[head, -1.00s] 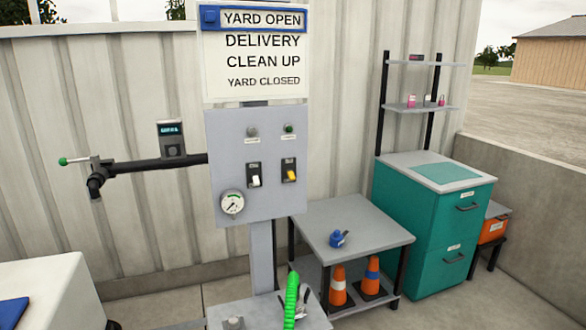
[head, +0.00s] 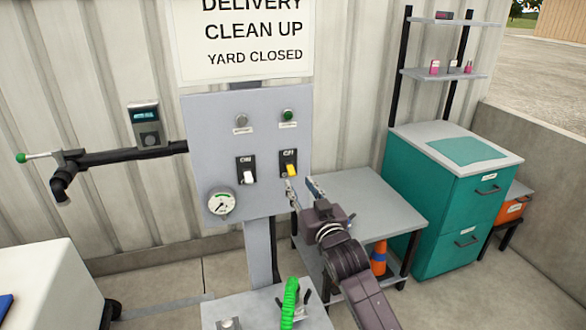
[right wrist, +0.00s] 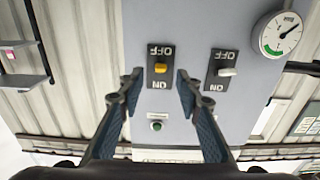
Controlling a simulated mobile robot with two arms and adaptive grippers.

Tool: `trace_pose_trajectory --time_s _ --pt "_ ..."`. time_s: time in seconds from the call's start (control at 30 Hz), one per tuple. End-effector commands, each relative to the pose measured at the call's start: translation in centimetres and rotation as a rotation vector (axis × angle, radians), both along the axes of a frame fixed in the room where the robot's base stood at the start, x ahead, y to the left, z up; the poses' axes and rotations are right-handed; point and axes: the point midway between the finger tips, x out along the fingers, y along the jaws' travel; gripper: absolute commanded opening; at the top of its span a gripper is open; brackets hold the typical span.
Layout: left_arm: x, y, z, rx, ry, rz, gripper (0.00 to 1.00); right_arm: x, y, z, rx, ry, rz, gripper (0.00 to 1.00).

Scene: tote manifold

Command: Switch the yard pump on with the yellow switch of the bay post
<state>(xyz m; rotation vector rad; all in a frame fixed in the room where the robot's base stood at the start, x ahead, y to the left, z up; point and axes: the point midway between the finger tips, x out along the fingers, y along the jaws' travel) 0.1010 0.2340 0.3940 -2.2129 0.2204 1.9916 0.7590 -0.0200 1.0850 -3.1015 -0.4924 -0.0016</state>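The yellow switch (head: 292,171) sits on a black plate on the grey panel of the bay post (head: 262,215). In the right wrist view, which is upside down, the yellow switch (right wrist: 161,68) lies between ON and OFF labels. In the head view its lever appears low on the plate, away from the ON end. My right gripper (head: 303,187) is open and empty, just below and right of the switch in the head view. In the right wrist view its fingertips (right wrist: 158,78) stand either side of the switch plate, with no contact visible. My left gripper is not in view.
A white switch (head: 248,177) is left of the yellow one, above a round gauge (head: 221,203). A green lamp (head: 289,116) is above the yellow switch. A grey table (head: 375,195) and teal cabinet (head: 440,215) stand right. A green coiled hose (head: 289,300) is below.

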Motion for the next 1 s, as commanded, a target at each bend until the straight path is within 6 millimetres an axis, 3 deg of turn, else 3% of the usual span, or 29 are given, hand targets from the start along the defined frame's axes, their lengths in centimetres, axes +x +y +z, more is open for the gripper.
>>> trace_pose_trajectory --time_s 0.3,0.63,1.0 --pt "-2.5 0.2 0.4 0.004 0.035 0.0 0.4 3.4 1.1 0.0 0.0 0.003 0.0 0.32" --pt "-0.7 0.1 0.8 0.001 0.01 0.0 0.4 6.4 2.0 -0.1 -0.002 0.002 -0.001 0.32" --pt "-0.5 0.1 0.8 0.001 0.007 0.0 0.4 7.1 2.2 -0.2 -0.001 0.002 0.0 0.32"
